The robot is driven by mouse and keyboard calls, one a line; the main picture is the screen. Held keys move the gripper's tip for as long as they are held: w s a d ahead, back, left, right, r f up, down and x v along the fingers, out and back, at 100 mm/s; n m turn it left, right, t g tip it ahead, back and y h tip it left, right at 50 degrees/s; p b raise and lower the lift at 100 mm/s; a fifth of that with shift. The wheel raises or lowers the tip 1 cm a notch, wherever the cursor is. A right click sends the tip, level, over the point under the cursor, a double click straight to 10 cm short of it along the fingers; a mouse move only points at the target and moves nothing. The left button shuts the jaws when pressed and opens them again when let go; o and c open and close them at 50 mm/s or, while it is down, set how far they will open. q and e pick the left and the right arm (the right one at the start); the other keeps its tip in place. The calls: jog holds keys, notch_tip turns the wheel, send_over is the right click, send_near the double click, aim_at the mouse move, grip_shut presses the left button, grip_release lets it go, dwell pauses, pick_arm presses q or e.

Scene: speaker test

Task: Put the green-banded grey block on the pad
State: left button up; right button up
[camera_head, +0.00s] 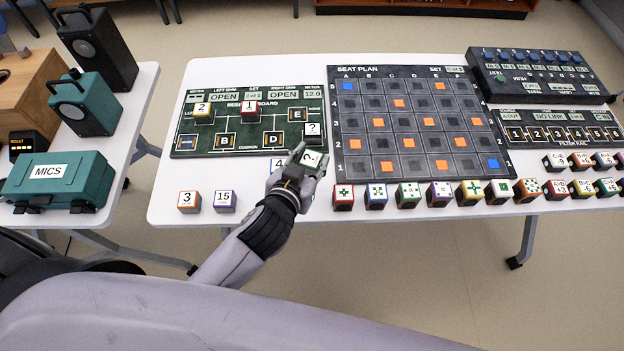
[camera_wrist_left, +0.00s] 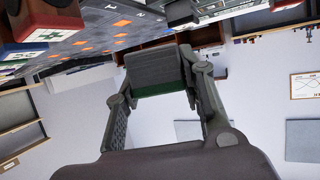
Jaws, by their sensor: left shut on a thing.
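My left gripper (camera_head: 306,160) is shut on the green-banded grey block (camera_head: 313,160), which has a pale top with a dark mark. The wrist view shows the block (camera_wrist_left: 155,75) between the two fingers, with a green band along its lower edge. The gripper and block are over the table's front part, just in front of the green board's right corner. The dark green board (camera_head: 180,152) carries framed pads, among them B (camera_head: 225,140), D (camera_head: 272,138) and E (camera_head: 297,115). I cannot tell which pad the task means. My right gripper is not in view.
A yellow-banded block (camera_head: 203,112), a red-banded block (camera_head: 250,110) and a "?" block (camera_head: 313,131) stand on the board. An orange block (camera_head: 189,201) and a purple block (camera_head: 225,201) stand in front. The seat plan (camera_head: 334,75) lies right, with a row of blocks before it.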

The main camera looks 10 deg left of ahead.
pick_arm(q)
notch_tip(320, 180, down, 9)
jog(key=shift+r+b, duration=0.2)
jog(key=shift+b, duration=0.4)
jog(key=shift+f, duration=0.15)
jog(key=o, duration=1.2)
